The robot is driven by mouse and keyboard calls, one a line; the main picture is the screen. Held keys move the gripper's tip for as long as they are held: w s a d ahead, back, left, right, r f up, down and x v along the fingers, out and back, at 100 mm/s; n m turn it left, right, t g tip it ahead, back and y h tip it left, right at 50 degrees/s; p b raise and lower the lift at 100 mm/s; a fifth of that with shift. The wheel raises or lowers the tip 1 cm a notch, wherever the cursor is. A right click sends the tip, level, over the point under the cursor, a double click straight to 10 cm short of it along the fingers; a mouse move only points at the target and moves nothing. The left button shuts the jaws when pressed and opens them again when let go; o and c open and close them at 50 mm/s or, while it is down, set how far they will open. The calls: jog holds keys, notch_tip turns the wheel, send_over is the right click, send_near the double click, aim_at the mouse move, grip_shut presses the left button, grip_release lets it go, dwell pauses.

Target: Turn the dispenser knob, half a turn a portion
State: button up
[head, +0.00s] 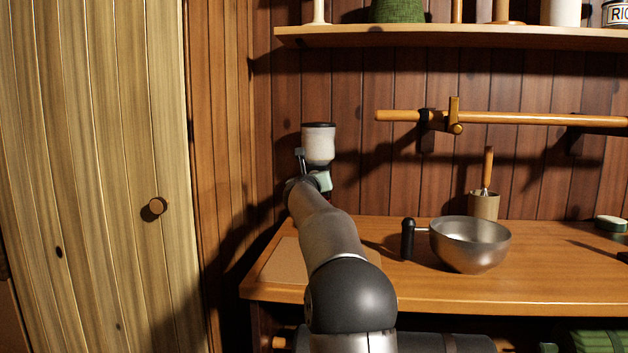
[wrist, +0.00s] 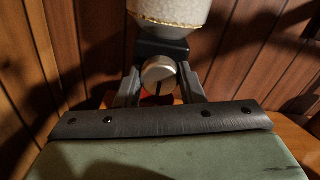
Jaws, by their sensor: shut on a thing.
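The dispenser (head: 318,145) is on the wall above the left end of the counter, with a pale hopper and a dark lid. Its hopper bottom also shows at the top of the wrist view (wrist: 170,10). The round metallic knob (wrist: 158,72) sits below the hopper, between the two fingers of my gripper (wrist: 159,90). My gripper is shut on the knob, one finger at each side. In the head view my arm hides the knob and most of the dispenser's lower part.
A metal bowl (head: 470,244) with a black handle stands on the wooden counter (head: 560,270), right of my arm. A utensil holder (head: 484,206) stands behind it. A wooden rail (head: 520,118) and a shelf (head: 430,36) run along the wall above. A flat board (head: 288,264) lies at the counter's left end.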

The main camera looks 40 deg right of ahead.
jog(key=o, duration=1)
jog(key=b+v, duration=0.2)
jog(key=v, duration=1.5)
jog(key=shift+a+b, duration=0.2)
jog(key=shift+b, duration=0.2)
jog(key=shift+s+r, duration=0.1)
jog(key=shift+r, duration=0.05)
